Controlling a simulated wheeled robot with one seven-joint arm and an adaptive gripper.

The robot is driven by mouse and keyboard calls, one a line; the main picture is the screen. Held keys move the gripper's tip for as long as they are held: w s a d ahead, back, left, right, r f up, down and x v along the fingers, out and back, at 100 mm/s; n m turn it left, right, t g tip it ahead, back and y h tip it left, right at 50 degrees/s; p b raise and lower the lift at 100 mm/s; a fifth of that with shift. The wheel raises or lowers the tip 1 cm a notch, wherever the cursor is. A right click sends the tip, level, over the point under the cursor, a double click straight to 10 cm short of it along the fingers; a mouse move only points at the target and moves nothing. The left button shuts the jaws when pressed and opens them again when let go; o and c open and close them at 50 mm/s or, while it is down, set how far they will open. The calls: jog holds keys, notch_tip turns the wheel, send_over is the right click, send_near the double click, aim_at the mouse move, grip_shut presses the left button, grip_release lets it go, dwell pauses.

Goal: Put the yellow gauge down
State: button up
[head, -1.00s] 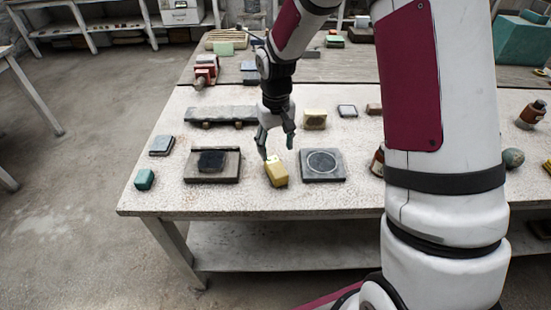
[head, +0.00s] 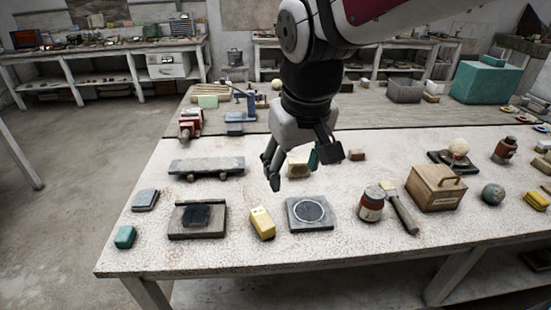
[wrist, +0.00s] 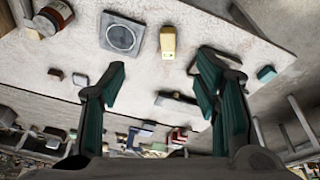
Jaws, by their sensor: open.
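The yellow gauge (head: 262,223) lies on the pale speckled table top (head: 120,258), between a dark slab with a black pad and a grey plate with a ring. It also shows in the wrist view (wrist: 168,42), beyond the fingertips and apart from them. My gripper (head: 296,178) is open and empty, raised above the table behind and to the right of the gauge. In the wrist view its two green-padded fingers (wrist: 160,75) stand wide apart with nothing between them. A pale yellowish block behind the gripper is partly hidden by it in the head view.
The ringed plate (head: 310,213) is right of the gauge, the dark slab (head: 197,220) left. A brown jar (head: 371,205), a brush (head: 402,212) and a wooden box (head: 436,188) stand further right. A long grey slab (head: 206,166) lies behind. The table's front strip is clear.

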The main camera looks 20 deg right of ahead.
jog(key=s+r+t, duration=0.1)
jog(key=s+r, duration=0.1)
jog(key=s, duration=0.8)
jog(key=shift+s+a+t+y, duration=0.2)
jog(key=shift+t+y, duration=0.1)
jog(key=shift+y, duration=0.1)
dwell(0.7)
